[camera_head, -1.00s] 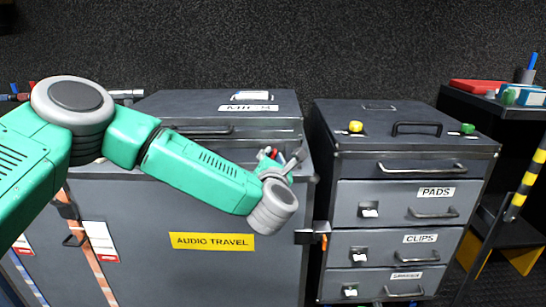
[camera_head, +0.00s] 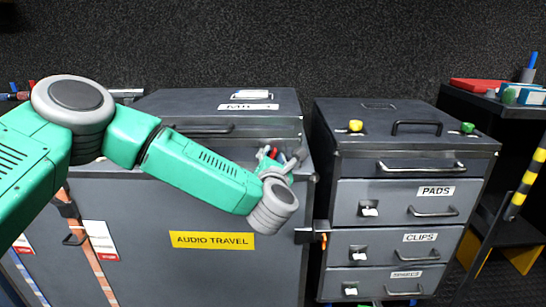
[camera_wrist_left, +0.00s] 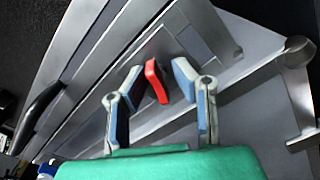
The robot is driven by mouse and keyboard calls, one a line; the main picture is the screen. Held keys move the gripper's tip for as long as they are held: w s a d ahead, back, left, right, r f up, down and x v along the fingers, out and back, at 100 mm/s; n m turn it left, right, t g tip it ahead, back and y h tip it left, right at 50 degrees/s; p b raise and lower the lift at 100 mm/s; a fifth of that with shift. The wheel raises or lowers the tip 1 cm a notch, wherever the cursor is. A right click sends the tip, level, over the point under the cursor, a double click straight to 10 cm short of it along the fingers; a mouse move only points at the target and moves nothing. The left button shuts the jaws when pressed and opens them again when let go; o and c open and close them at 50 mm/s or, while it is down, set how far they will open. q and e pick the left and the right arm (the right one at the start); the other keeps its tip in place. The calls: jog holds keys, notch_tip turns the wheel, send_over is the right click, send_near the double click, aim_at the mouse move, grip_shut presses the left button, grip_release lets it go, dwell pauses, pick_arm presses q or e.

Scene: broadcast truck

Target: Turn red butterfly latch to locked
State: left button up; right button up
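The red butterfly latch (camera_wrist_left: 155,80) shows as a small red wing on the grey case lid in the left wrist view. In the left wrist view my left gripper (camera_wrist_left: 158,84) is open, with one blue-padded finger on each side of the latch. A gap shows between the latch and each finger. The latch's base is hard to make out. My right gripper is in neither view.
A dark shelf (camera_head: 500,108) stands farther right.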

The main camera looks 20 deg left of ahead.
pick_arm(q)
jog(key=v, duration=1.2)
jog(key=shift+n, duration=0.8)
jog(key=p+x, duration=0.3)
jog(key=x, duration=0.9)
jog(key=shift+w+a+p, duration=0.15)
jog(key=shift+w+p, duration=0.1)
jog(key=shift+p, duration=0.1)
